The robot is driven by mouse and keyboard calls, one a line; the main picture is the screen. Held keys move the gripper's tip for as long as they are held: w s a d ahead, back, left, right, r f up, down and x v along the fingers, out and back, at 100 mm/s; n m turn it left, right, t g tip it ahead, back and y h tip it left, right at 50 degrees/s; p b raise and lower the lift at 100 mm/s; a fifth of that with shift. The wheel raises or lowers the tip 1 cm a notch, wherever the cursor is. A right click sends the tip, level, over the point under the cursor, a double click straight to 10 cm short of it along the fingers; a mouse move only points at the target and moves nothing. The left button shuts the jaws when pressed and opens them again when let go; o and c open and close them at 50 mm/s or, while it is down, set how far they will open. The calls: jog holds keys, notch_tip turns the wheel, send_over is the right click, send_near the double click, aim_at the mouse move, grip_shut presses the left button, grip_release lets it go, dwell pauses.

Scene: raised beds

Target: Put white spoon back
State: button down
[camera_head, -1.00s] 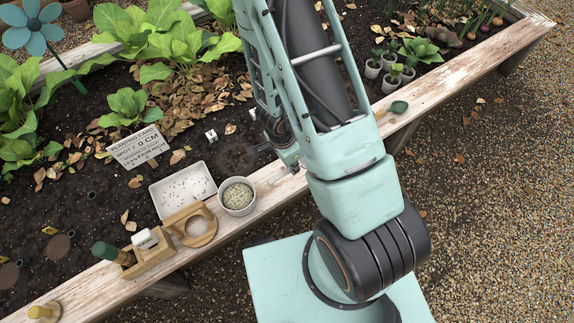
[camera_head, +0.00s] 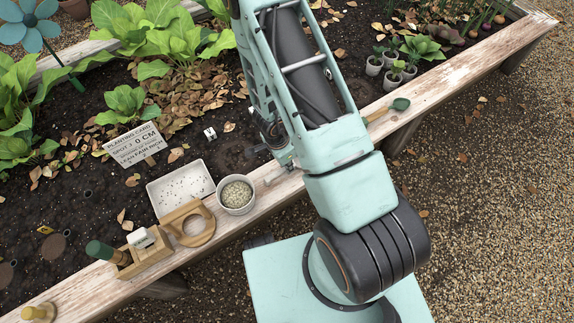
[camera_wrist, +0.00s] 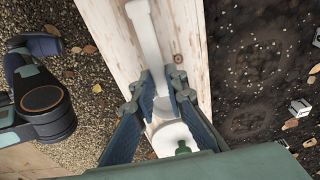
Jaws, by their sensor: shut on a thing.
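The white spoon (camera_wrist: 148,40) is between the fingers of my gripper (camera_wrist: 162,82) in the wrist view, its pale handle running away along the wooden plank (camera_wrist: 112,45). My gripper is shut on it, low over the plank. A pale round shape shows below the fingertips, partly covered by the gripper; I cannot tell for sure whether it is the spoon's bowl. In the head view my arm hides most of the gripper, and a small pale end of the spoon (camera_head: 273,177) shows by the plank. I cannot tell whether the spoon touches the wood.
A bowl of seeds (camera_head: 235,194), a white tray (camera_head: 181,188), a wooden ring piece (camera_head: 189,225) and a wooden block holder (camera_head: 146,256) stand left of my gripper. Soil and plants lie behind; gravel lies in front.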

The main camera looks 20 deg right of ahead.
aim_at(282, 170)
jog(key=shift+f, duration=0.15)
jog(key=c, duration=1.9)
grip_release()
jog(key=shift+c, duration=0.2)
notch_tip(282, 170, up, 12)
jog(key=a+p, duration=0.2)
jog(key=p, duration=0.8)
jog(key=shift+s+p, duration=0.3)
jog(key=shift+s, duration=0.05)
